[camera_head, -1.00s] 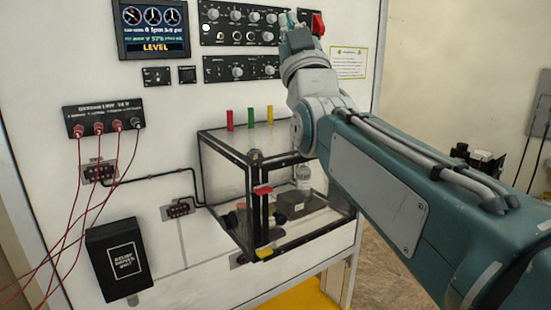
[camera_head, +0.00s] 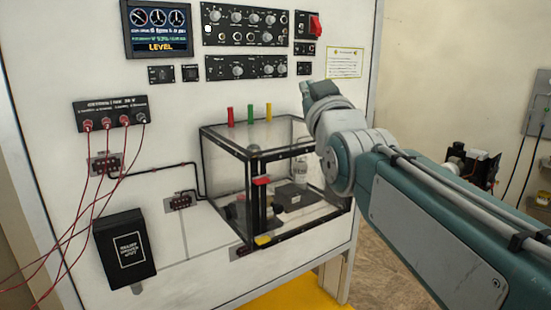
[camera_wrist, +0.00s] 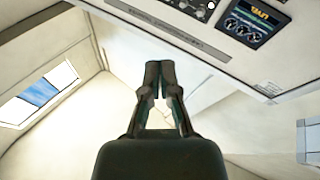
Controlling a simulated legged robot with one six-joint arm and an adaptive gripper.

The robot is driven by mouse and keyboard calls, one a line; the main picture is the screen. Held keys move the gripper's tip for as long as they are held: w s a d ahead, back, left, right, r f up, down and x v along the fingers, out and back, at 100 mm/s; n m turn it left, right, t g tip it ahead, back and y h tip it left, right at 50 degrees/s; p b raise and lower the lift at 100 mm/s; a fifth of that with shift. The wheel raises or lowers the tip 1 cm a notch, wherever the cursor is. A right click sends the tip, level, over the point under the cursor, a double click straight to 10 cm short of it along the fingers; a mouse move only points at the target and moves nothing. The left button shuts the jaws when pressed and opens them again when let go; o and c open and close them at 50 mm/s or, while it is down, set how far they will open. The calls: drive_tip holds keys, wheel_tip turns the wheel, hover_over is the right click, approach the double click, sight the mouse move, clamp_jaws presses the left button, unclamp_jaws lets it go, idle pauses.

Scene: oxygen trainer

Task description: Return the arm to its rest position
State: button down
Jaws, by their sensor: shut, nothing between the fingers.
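My arm reaches in from the right in the head view, its teal upper link running to a grey wrist. My gripper (camera_head: 318,88) is at the arm's far end, in front of the white panel and above the right side of the clear box. In the wrist view my gripper (camera_wrist: 160,66) is shut, its two dark fingertips together with nothing between them. The wrist view looks tilted, with the panel's display (camera_wrist: 252,22) at the upper right and pale walls beyond the fingers.
The white panel (camera_head: 190,225) carries a display (camera_head: 158,28), knob rows and a red switch (camera_head: 315,27). A clear box (camera_head: 225,165) juts out below my gripper. Red cables (camera_head: 75,225) hang at left near a black box (camera_head: 124,252). Open floor lies right of the panel.

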drive_tip(key=s+d+f+m+g+h, duration=0.1)
drive_tip(key=s+d+f+g, duration=0.15)
drive_tip(key=f, duration=0.45)
drive_tip(key=s+d+f+m+g+h, duration=0.1)
drive_tip(key=s+d+f+g, duration=0.2)
drive_tip(key=f, duration=0.4)
drive_tip(key=s+d+f+m+g+h, duration=0.1)
drive_tip(key=s+d+f+g, duration=0.2)
drive_tip(key=f, duration=0.5)
drive_tip(key=s+d+f+m+g+h, duration=0.1)
drive_tip(key=s+f+g, duration=0.6)
drive_tip(key=s+f, duration=0.8)
drive_tip(key=shift+s+d+m, duration=0.15)
drive_tip(key=shift+d+m, duration=0.25)
drive_tip(key=shift+m, duration=0.3)
drive_tip(key=shift+r, duration=0.1)
